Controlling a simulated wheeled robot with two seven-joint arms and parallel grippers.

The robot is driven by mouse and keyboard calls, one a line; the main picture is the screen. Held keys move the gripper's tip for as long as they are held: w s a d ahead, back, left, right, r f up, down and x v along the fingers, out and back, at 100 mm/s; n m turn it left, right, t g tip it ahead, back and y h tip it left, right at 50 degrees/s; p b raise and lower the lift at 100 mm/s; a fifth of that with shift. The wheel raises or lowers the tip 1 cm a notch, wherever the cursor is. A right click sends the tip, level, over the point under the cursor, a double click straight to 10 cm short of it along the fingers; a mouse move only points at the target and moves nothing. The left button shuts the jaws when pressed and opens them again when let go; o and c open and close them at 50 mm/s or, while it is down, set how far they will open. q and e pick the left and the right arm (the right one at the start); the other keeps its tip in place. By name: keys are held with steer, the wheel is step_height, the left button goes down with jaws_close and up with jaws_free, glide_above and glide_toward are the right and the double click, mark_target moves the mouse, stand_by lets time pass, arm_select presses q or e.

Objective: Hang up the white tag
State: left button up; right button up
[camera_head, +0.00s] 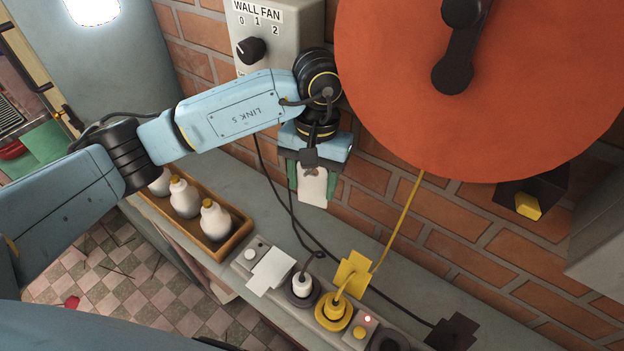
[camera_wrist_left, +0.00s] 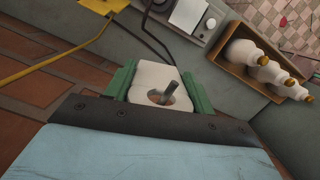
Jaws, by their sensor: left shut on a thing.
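My left gripper (camera_head: 312,180) is in front of the brick wall, below the wall fan switch box. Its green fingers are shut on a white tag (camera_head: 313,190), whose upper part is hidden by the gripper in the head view. In the left wrist view the tag (camera_wrist_left: 146,77) sits between the fingers and has a round hole. A grey peg (camera_wrist_left: 171,91) shows in the hole and appears to pass through it; whether the tag rests on it I cannot tell. My right gripper is not in view.
The wall fan box (camera_head: 277,30) and a large orange disc (camera_head: 520,90) flank the arm. Below, a grey ledge carries a wooden tray (camera_head: 238,236) of white bottles and a power strip with plugs. A white card (camera_head: 271,272) and a yellow tag (camera_head: 352,272) lie there among cords.

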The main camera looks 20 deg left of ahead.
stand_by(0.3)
arm_select(q)
steer(key=o, duration=1)
steer(key=shift+o, duration=0.2)
